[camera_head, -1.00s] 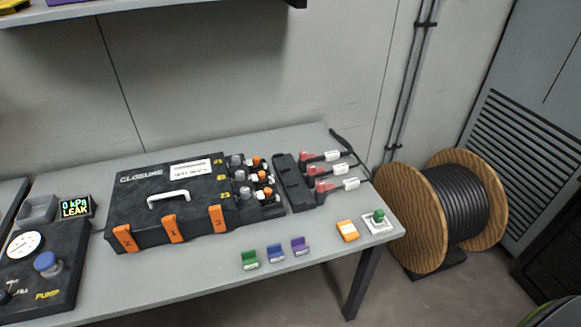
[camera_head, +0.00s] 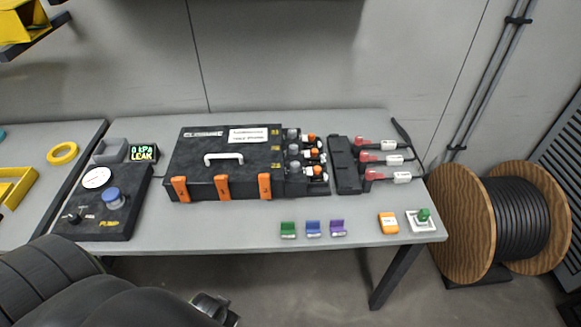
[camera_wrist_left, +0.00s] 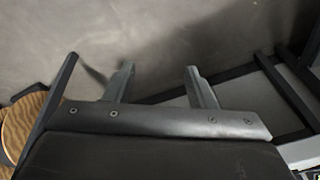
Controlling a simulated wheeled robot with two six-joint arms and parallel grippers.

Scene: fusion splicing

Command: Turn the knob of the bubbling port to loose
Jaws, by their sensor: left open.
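The black closure box (camera_head: 205,160) with a white handle lies on the grey table. Its right end has a row of ports with grey knobs (camera_head: 293,149) and orange-and-white parts (camera_head: 313,154), near yellow number labels. I cannot make out bubbles at any port, nor how each knob is set. My left gripper (camera_head: 213,308) is low in front of the table, away from the ports. In the left wrist view its two fingers (camera_wrist_left: 159,82) stand apart with nothing between them. My right gripper is not in view.
The pump panel (camera_head: 135,210) and a display reading 0 kPa LEAK (camera_head: 144,153) are left of the closure. A black tray (camera_head: 345,165) and red-and-white connectors (camera_head: 375,159) are right of it. Small coloured blocks (camera_head: 313,229) lie in front. A cable drum (camera_head: 500,220) stands at right.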

